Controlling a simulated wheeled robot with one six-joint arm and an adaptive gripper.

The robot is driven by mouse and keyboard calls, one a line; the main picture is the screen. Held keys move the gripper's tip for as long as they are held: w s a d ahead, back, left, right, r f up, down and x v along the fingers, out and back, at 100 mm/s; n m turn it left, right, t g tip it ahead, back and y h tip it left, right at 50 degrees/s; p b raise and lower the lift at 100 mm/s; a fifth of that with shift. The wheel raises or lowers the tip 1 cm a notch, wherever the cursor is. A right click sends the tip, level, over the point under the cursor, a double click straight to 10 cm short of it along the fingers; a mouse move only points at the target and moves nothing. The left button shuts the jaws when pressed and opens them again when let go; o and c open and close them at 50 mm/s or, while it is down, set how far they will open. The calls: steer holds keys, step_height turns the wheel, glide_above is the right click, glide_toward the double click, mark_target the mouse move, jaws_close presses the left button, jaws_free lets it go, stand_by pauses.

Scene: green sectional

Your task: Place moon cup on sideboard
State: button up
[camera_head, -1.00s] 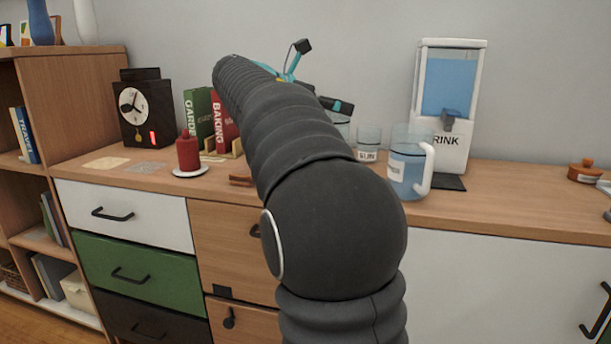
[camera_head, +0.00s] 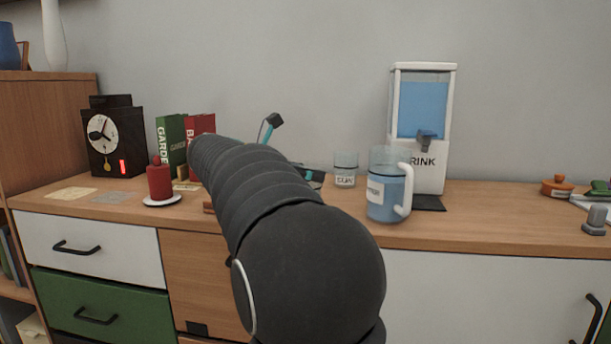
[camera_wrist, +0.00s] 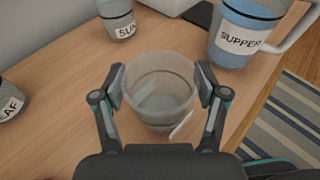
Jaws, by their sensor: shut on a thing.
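My gripper (camera_wrist: 160,84) is shut on a clear glass cup (camera_wrist: 160,92) in the wrist view, one finger on each side. The cup looks upright and empty. No readable label faces the camera, so I cannot confirm it is the moon cup. The wooden sideboard top (camera_wrist: 62,85) lies beneath it; whether the cup touches it I cannot tell. In the head view my arm hides the held cup, above or on the sideboard (camera_head: 480,225). A cup labelled SUN (camera_head: 345,170) stands behind; it also shows in the wrist view (camera_wrist: 118,20).
A SUPPER pitcher (camera_head: 388,195) stands right of the held cup, before a drink dispenser (camera_head: 422,90). A LEAF cup (camera_wrist: 10,103) is left in the wrist view. A red candle (camera_head: 159,184), books (camera_head: 172,145) and clock (camera_head: 112,140) stand left.

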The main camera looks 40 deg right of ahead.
steer(key=o, duration=1.2)
steer(key=shift+f, duration=0.1)
steer(key=shift+c, duration=0.2)
steer(key=shift+a+r, duration=0.3)
steer(key=s+p+v, duration=0.1)
steer(key=v, duration=1)
steer(key=shift+w+a+p, duration=0.15)
steer(key=shift+w+p, duration=0.2)
steer(key=shift+w, duration=0.15)
